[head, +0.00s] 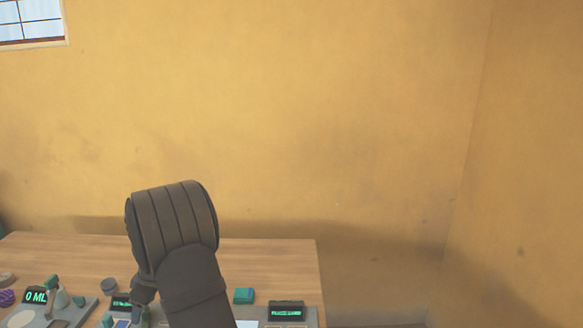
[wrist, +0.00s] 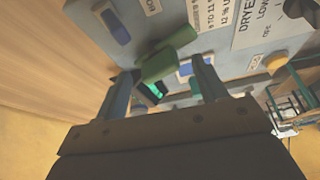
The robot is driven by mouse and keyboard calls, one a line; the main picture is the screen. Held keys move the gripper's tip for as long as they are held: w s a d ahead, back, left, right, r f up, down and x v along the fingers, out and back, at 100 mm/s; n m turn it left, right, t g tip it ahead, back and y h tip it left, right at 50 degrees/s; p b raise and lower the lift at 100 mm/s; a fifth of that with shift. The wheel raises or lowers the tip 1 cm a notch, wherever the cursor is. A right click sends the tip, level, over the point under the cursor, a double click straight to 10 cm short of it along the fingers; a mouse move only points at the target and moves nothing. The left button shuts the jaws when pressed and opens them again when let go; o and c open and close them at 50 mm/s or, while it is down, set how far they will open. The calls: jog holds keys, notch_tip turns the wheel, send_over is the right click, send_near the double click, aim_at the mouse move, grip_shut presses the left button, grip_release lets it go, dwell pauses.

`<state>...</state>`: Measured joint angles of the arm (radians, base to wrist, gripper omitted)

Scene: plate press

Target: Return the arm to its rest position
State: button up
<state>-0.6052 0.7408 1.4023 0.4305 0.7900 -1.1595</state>
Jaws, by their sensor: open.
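Beyond the tips is a pale grey machine panel (wrist: 225,55) with printed labels, one reading partly "DRYE" and "LOW". A green handle-like part (wrist: 168,54) crosses in front of the panel near the fingers; I cannot tell if a finger touches it. In the head view my dark arm rises at lower centre and bends down to the left over the table (head: 270,262).
A device with a "0 ML" display (head: 36,296) stands at lower left. A teal block (head: 244,296) lies right of my arm, near another green display (head: 286,310). A dark round piece (head: 109,285) lies left of the arm. The table's back right is clear.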

jog(key=m+t, duration=0.1)
jog(key=m, duration=0.4)
jog(key=shift+s+t+h, duration=0.1)
jog(key=shift+t+h, duration=0.3)
jog(key=shift+s+a+m+t+h, duration=0.1)
jog(key=shift+m+t+h, duration=0.25)
jog(key=shift+m, duration=0.8)
jog(key=shift+m+t+h, duration=0.25)
jog(key=shift+m+t, duration=0.1)
jog(key=shift+m, duration=0.8)
jog(key=shift+n+g+y, duration=0.35)
jog(key=shift+n, duration=0.9)
jog(key=shift+n+g+y, duration=0.35)
jog(key=shift+n, duration=0.9)
